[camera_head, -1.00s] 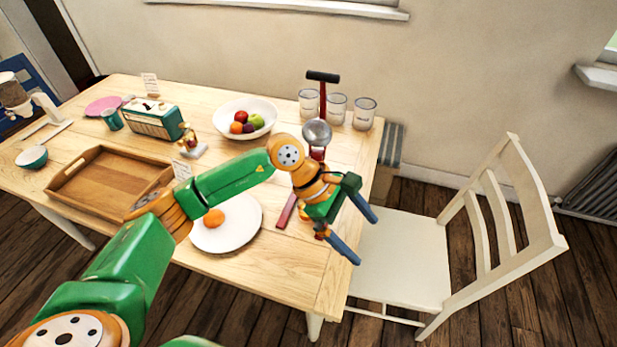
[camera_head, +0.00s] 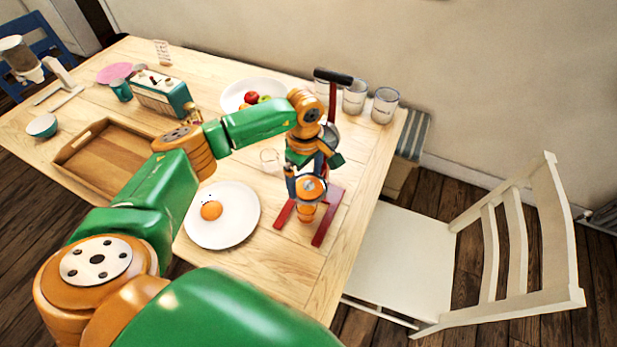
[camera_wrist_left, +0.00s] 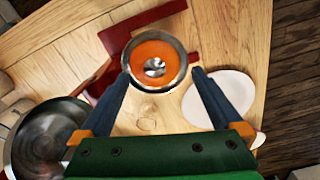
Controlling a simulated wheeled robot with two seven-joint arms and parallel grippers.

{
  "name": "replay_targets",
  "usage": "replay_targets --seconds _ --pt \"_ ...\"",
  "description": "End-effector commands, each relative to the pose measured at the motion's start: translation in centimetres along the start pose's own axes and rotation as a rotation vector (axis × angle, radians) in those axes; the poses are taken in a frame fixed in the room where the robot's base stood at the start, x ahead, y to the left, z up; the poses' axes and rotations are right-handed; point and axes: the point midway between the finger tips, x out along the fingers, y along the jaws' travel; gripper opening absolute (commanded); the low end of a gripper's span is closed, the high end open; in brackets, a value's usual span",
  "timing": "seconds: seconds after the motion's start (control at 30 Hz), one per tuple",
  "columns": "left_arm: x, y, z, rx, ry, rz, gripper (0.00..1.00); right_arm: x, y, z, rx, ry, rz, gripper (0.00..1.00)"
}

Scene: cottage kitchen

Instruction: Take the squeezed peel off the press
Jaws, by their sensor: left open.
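The press has a black-ended handle (camera_head: 333,76), a red post and red feet (camera_head: 325,222) on the table's right part. In the left wrist view the squeezed peel (camera_wrist_left: 153,48) is an orange ring in the press's round metal cup, with a shiny metal middle. My left gripper (camera_head: 306,182) points down at the cup in the head view. In the left wrist view its blue fingers (camera_wrist_left: 160,76) are open, one on each side of the cup's near edge; contact cannot be told. The press's rounded metal upper part (camera_wrist_left: 42,140) is at lower left there. My right gripper is out of view.
A white plate (camera_head: 238,237) with an orange half (camera_head: 211,210) lies left of the press. A clear glass (camera_head: 269,160), a fruit bowl (camera_head: 230,100) and several glasses (camera_head: 384,105) stand behind. A wooden tray (camera_head: 85,165) is left; a white chair (camera_head: 405,260) is right.

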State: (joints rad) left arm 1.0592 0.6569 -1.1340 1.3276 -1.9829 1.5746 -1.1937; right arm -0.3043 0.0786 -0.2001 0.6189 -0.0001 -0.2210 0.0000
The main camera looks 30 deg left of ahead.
Motion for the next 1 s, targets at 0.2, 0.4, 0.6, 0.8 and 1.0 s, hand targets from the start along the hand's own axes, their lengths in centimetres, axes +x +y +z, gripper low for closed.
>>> replay_targets --seconds 0.2,0.4,0.6,0.8,1.0 --pt "1.4 0.0 0.0 0.001 0.0 0.001 1.0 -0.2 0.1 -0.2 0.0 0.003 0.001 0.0" --pt "1.5 -0.1 0.1 0.001 -0.002 0.0 0.69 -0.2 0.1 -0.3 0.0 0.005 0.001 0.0" --pt "1.5 0.0 0.1 0.002 -0.002 0.002 0.57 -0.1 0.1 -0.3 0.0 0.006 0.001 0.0" --pt "1.4 0.1 0.1 0.002 -0.003 0.005 0.57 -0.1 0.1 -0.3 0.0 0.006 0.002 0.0" --pt "0.3 0.2 0.1 0.002 -0.001 0.01 0.56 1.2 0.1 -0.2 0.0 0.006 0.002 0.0"
